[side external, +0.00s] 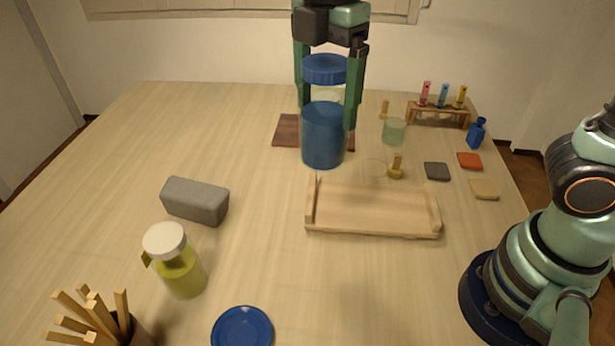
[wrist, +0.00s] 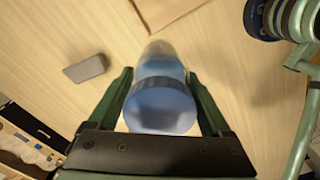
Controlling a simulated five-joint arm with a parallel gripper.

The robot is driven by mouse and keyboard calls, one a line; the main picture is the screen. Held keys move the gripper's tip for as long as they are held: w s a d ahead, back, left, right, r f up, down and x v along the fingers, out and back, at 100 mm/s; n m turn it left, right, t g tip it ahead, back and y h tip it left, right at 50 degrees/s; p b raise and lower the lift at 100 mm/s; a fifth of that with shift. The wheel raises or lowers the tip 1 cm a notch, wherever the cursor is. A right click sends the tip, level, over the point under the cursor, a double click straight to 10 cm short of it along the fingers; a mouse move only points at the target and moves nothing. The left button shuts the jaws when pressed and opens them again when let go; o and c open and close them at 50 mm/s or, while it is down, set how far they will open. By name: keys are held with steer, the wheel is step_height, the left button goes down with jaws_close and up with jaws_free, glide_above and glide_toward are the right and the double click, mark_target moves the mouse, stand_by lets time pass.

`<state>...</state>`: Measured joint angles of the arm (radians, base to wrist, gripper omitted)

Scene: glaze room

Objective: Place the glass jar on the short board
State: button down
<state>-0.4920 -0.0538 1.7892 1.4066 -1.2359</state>
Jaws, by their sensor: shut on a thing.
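The glass jar (side external: 322,138) has a blue lid and a blue lower body with a clear band between. My gripper (side external: 328,100) is shut on it, one green finger on each side, and the jar is upright. In the wrist view, the jar (wrist: 160,105) is between my fingers (wrist: 160,90), seen from its lid. A dark brown board (side external: 286,130) lies behind the jar and is partly hidden by it. The jar's base appears nearer the camera than the board; I cannot tell whether it touches the table.
A pale wooden tray (side external: 375,208) with raised ends is in front of the jar. A grey block (side external: 195,200), a yellow-green jar (side external: 178,265) and a blue plate (side external: 242,328) are nearer left. A vial rack (side external: 438,115) and small tiles are right.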

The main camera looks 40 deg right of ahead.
steer(key=d+r, duration=0.1)
steer(key=d, duration=1.2)
step_height(320, 180, down, 19)
steer(key=shift+s+f, duration=0.2)
steer(key=shift+s, duration=0.2)
steer(key=shift+f, duration=0.1)
jaws_free()
